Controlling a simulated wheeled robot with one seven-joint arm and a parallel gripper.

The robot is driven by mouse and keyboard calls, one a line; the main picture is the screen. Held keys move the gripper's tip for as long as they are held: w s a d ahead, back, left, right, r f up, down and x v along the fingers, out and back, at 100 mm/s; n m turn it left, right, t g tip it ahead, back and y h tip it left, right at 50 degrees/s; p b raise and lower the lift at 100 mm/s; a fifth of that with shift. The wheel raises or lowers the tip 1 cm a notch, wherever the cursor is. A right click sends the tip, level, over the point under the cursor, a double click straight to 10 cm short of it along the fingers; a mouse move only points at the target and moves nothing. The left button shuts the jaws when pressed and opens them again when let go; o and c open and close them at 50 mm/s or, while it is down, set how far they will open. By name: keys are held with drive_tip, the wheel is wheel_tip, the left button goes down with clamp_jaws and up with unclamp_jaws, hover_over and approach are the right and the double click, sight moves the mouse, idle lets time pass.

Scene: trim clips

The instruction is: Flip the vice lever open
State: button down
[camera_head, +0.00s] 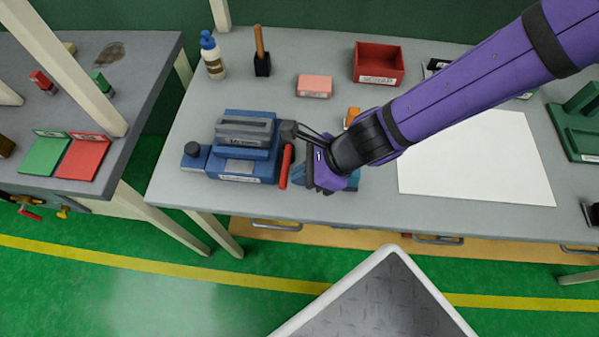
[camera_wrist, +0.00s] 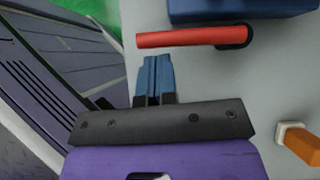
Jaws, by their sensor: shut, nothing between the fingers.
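The blue vice (camera_head: 243,148) sits on the grey workbench, left of my arm. Its lever (camera_head: 286,166) has a red grip and hangs from a dark pivot on the vice's right side, pointing toward the bench's front edge. In the wrist view the red lever (camera_wrist: 190,38) lies crosswise just beyond my fingertips, with part of the blue vice body (camera_wrist: 240,10) behind it. My gripper (camera_wrist: 154,62) is shut and empty, its blue fingertips together. It appears just short of the lever; I cannot tell whether they touch. In the head view my gripper (camera_head: 300,178) is right beside the lever, partly hidden by my wrist.
An orange-handled object (camera_head: 352,116) lies close to my wrist and shows in the wrist view (camera_wrist: 298,140). A white sheet (camera_head: 475,165) covers the bench to the right. A glue bottle (camera_head: 212,56), a pink block (camera_head: 314,86) and a red scrap bin (camera_head: 378,65) stand farther back.

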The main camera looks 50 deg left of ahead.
drive_tip(key=shift+w+d+r, duration=0.15)
drive_tip(key=shift+w+d, duration=0.35)
drive_tip(key=shift+w, duration=0.1)
drive_tip(key=shift+w+d+r, duration=0.15)
drive_tip(key=shift+w+d, duration=0.35)
drive_tip(key=shift+w, duration=0.1)
drive_tip(key=v, duration=1)
drive_tip(key=shift+s+d, duration=0.15)
drive_tip(key=shift+d, duration=0.2)
